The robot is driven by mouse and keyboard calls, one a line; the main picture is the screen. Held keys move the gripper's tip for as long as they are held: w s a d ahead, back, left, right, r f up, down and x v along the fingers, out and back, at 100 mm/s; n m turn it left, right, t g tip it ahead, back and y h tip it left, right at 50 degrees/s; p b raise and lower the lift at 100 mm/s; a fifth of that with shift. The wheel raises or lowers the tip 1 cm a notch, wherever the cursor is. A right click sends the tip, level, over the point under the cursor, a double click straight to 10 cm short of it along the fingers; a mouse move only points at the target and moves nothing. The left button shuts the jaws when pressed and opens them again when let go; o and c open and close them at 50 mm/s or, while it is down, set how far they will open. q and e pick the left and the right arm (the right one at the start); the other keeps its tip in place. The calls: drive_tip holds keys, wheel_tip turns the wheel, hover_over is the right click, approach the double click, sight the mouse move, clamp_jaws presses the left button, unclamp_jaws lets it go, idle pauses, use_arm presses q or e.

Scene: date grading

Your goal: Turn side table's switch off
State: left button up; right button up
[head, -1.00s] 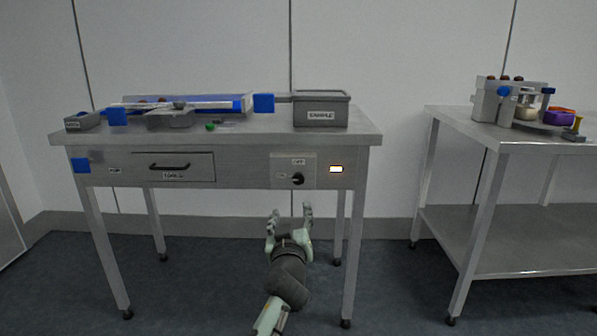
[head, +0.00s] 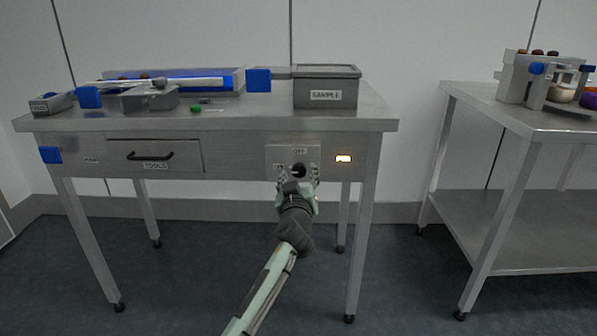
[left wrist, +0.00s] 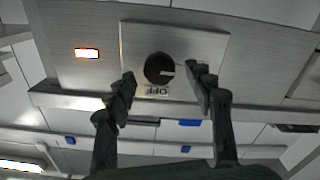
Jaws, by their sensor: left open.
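The switch is a round black knob (left wrist: 159,69) on a pale plate (left wrist: 214,42) on the side table's front; the knob also shows in the head view (head: 298,170). A label "OFF" (head: 299,151) is above the knob. A light mark on the knob points to the right in the left wrist view, not toward OFF. My left gripper (head: 298,178) is open just in front of the plate, its fingers (left wrist: 163,88) on either side of the knob and apart from it. The indicator lamp (head: 343,159) right of the plate is lit. My right gripper is not seen.
The side table (head: 230,124) carries a grey SAMPLE box (head: 325,95) and a blue-edged tray (head: 240,82). A TOOLS drawer (head: 186,157) is shut left of the switch. A second table (head: 560,124) stands at the right, with floor between.

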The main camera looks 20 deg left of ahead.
use_arm(q)
drive_tip(key=shift+x, duration=0.85)
drive_tip(key=c, duration=1.2)
drive_tip(key=shift+o, duration=0.2)
